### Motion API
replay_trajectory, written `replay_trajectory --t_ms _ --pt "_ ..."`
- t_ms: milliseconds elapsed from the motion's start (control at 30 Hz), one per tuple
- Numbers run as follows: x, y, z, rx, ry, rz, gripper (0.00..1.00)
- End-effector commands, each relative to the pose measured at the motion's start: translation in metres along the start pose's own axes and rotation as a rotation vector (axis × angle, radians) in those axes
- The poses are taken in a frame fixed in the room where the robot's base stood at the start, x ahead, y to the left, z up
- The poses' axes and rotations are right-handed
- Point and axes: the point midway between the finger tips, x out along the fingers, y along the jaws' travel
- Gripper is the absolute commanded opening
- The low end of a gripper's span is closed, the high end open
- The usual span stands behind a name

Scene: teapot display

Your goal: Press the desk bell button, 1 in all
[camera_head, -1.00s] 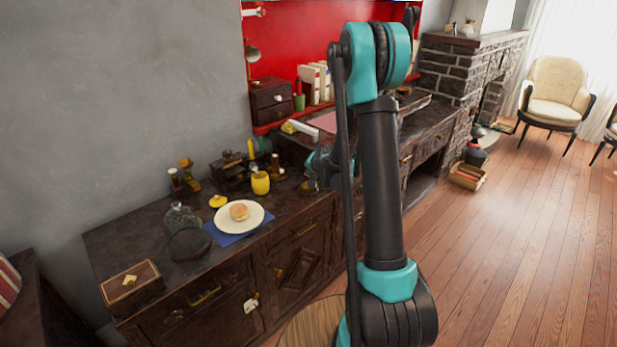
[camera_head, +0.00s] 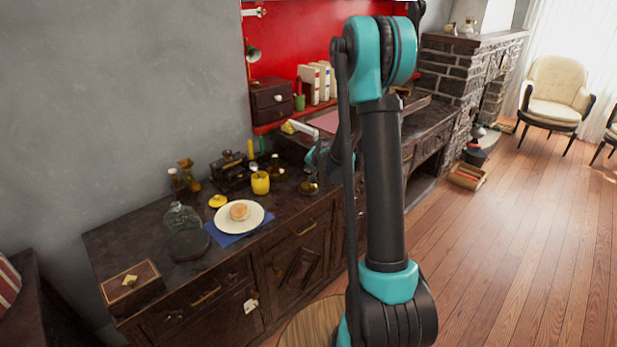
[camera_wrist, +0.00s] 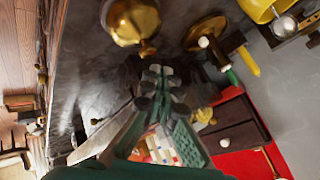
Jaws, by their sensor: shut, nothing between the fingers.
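The desk bell (camera_wrist: 132,18) is a shiny brass dome at the top of the wrist view, cut off by the picture edge. A small knob shows at its lower side. In the head view the bell (camera_head: 309,188) sits on the dark sideboard, right of the yellow cup. My gripper (camera_wrist: 158,82) is shut and empty; its fingertips appear just below the bell in the wrist view, with a gap between them. In the head view my gripper (camera_head: 315,160) is small, dark and partly hidden, close above the bell.
The sideboard holds a yellow cup (camera_head: 261,183), a white plate (camera_head: 255,222) with a bun, a glass jar (camera_head: 182,216) and a wooden box (camera_head: 131,283). A yellow candle (camera_wrist: 249,61) and a brass holder (camera_wrist: 205,32) are near the bell. A drawer box (camera_head: 270,100) stands behind.

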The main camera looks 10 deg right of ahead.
Motion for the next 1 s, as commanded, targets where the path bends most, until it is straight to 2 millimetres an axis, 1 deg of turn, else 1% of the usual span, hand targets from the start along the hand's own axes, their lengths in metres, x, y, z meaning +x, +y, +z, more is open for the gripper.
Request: replay_trajectory --t_ms 267,700,833,1000 --pt "-0.002 -0.001 -0.001 0.0 0.0 0.0 0.0" --pt "-0.029 -0.021 -0.021 0.0 0.0 0.0 0.0" --pt "-0.034 -0.025 -0.025 0.0 0.0 0.0 0.0" --pt "-0.035 -0.025 -0.025 0.0 0.0 0.0 0.0"
